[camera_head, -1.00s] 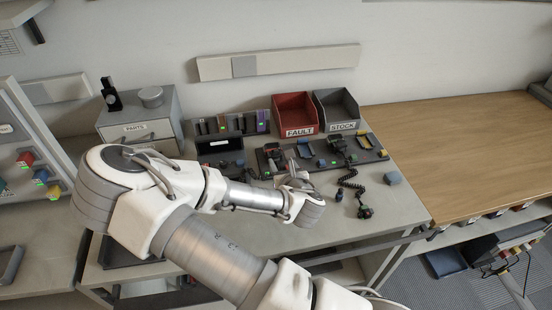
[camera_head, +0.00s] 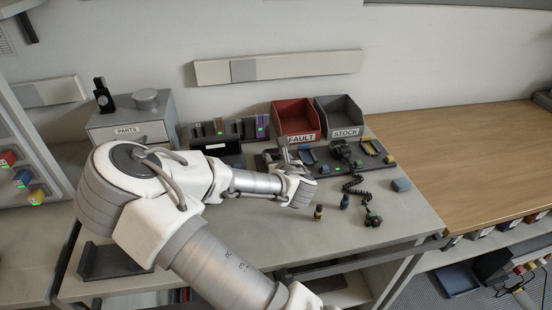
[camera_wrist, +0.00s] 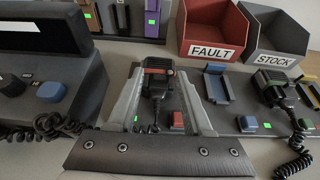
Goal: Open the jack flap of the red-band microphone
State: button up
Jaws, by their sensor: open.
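The red-band microphone (camera_wrist: 158,82) is dark with a red band across its top and a coiled cord below it. In the wrist view it stands in the dark bench rack, between the two fingers of my gripper (camera_wrist: 160,76). The gripper is open, and I see no clear contact with the microphone. In the head view my gripper (camera_head: 284,150) is over the left part of the rack, and I cannot make out the microphone there. The jack flap is too small to tell apart. A red block (camera_wrist: 177,120) sits beside the right finger.
A red FAULT bin (camera_head: 297,121) and grey STOCK bin (camera_head: 341,118) stand behind the rack. Another microphone (camera_wrist: 272,82) with a coiled cord is to the right, near an empty blue cradle (camera_wrist: 217,84). A dark radio unit (camera_wrist: 60,90) stands left. The wooden bench (camera_head: 470,150) is clear.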

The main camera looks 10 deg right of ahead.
jog(key=shift+x, duration=0.85)
jog(key=shift+c, duration=0.2)
grip_shut()
jog(key=shift+f, duration=0.1)
